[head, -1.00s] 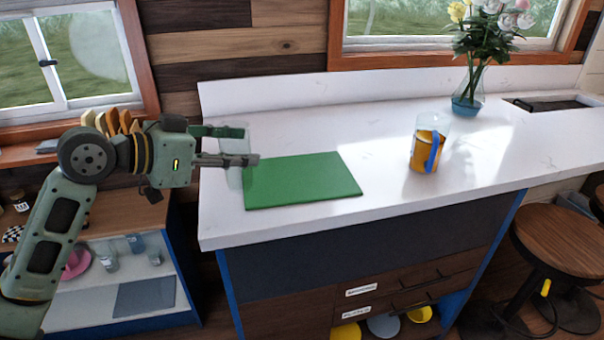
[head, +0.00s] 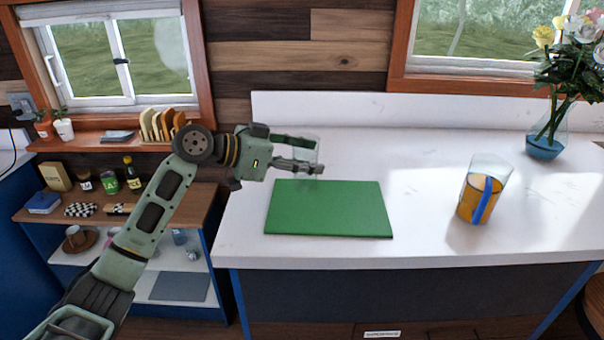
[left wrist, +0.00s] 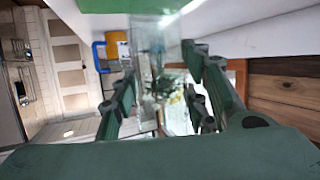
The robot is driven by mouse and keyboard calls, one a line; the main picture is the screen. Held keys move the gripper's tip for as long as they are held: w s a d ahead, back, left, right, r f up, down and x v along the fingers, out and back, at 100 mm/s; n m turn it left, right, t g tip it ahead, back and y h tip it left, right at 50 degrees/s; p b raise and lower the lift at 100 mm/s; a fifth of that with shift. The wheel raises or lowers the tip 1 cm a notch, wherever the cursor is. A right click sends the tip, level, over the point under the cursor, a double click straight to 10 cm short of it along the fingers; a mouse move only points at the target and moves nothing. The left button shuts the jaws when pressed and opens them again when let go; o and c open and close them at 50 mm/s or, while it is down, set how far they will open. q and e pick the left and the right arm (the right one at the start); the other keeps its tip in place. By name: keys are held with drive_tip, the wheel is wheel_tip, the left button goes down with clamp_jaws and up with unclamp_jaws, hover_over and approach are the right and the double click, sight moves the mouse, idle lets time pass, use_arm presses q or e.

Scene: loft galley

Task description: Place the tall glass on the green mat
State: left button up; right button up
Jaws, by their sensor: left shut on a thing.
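The green mat (head: 328,212) lies flat on the white counter, near its left end. My left gripper (head: 312,158) is shut on the tall glass (head: 318,150), which is clear and hard to make out in the head view. Gripper and glass show by the back edge of the mat; how high the glass is above the counter is hard to tell. In the left wrist view the see-through glass (left wrist: 152,45) stands between the two fingers (left wrist: 160,95), with a strip of the green mat (left wrist: 112,5) at the top. My right gripper is out of view.
A clear pitcher with orange contents and a blue handle (head: 482,200) stands right of the mat. A vase of flowers (head: 546,135) stands farther back. The mat's surface looks bare. A low wooden shelf (head: 190,205) with jars is at left.

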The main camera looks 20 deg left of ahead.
use_arm(q)
drive_tip(key=f, duration=0.1)
drive_tip(key=w+a+f+p, duration=0.1)
drive_tip(key=f, duration=0.1)
drive_tip(key=w+a+f, duration=0.1)
drive_tip(key=shift+f+p, duration=0.4)
drive_tip(key=shift+w+f, duration=0.1)
drive_tip(key=shift+f, duration=0.4)
drive_tip(key=shift+f, duration=0.1)
drive_tip(key=o, duration=0.8)
drive_tip(key=shift+f, duration=0.15)
drive_tip(key=o, duration=0.5)
